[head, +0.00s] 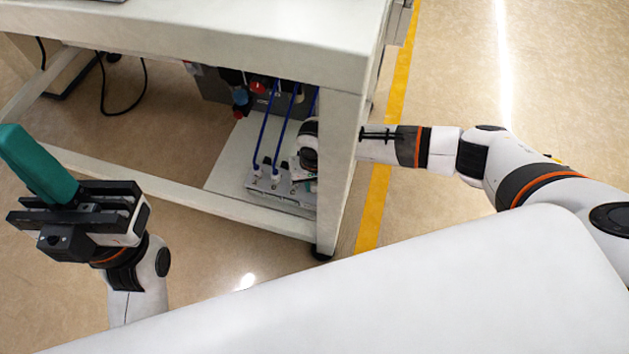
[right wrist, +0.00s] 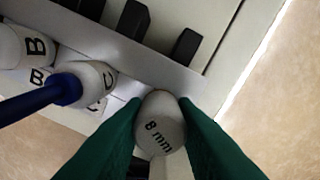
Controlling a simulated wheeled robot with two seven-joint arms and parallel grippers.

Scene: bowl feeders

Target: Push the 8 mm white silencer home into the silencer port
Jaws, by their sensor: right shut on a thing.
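The white silencer (right wrist: 163,122), marked "8 mm", is held between the green fingers of my right gripper (right wrist: 160,104) in the right wrist view. Its far end faces the pale valve block (right wrist: 150,55); the port is not visible, and I cannot tell how far in the silencer sits. In the head view the valve block (head: 265,190) lies low under the table, and my right gripper (head: 309,150) is mostly hidden behind the table leg. My left gripper (head: 14,138) is off to the left, away from the block; its teal fingers are seen side-on.
The table leg (head: 338,165) stands between my right arm and the block. Open floor lies to the right.

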